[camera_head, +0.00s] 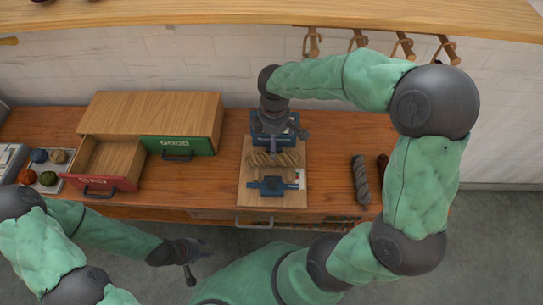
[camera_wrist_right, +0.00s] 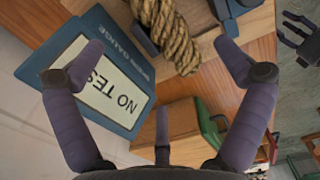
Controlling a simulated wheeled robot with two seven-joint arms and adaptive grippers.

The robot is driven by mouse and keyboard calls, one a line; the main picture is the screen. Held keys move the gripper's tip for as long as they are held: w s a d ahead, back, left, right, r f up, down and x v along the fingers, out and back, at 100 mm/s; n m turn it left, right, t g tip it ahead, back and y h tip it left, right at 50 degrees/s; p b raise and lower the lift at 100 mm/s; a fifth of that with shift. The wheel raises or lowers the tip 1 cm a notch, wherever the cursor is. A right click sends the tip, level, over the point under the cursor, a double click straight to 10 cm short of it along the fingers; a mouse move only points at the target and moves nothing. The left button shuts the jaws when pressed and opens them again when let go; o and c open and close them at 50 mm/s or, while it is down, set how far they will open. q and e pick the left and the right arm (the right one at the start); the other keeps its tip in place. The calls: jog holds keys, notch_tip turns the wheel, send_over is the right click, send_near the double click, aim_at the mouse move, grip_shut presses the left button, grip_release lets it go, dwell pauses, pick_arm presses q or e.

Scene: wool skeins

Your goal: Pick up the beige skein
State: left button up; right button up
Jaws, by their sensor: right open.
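The beige skein (camera_head: 275,159), a twisted rope-like bundle, lies across the wooden board (camera_head: 257,194) at the table's middle. In the right wrist view the skein (camera_wrist_right: 168,35) shows at the top, beyond and between the spread fingers, cut by the frame edge. My right gripper (camera_head: 277,138) is above and just behind the skein, open and empty; its purple fingers (camera_wrist_right: 160,62) do not appear to touch it. My left gripper (camera_head: 190,262) is open and empty, low in front of the table; it also shows in the right wrist view (camera_wrist_right: 298,38).
A blue gauge (camera_wrist_right: 107,82) with a "NO TEST"-like screen stands behind the skein. A dark blue fixture (camera_head: 272,186) is in front. A grey skein (camera_head: 361,180) and dark red skein (camera_head: 382,165) lie right. Left are the open red drawer (camera_head: 98,184) and green drawer (camera_head: 178,146).

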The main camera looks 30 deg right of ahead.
notch_tip(320, 180, down, 4)
jog(key=shift+w+r+b, duration=0.1)
jog(key=shift+r+b, duration=0.15)
jog(key=shift+b, duration=0.2)
notch_tip(320, 180, down, 5)
jog(key=b, duration=0.2)
jog(key=shift+b, duration=0.35)
jog(key=c, duration=1.3)
jog(key=shift+r+p, duration=0.3)
jog(key=shift+r, duration=0.3)
notch_tip(320, 180, up, 2)
jog(key=shift+r+p, duration=0.1)
jog(key=shift+p, duration=0.35)
jog(key=s+a+r+p, duration=0.2)
jog(key=s+r, duration=0.2)
jog(key=s, duration=0.2)
jog(key=s+a+r+p, duration=0.2)
jog(key=s+r+p, duration=0.1)
jog(key=s+r, duration=0.2)
jog(key=shift+s+r, duration=0.3)
jog(key=shift+s, duration=0.95)
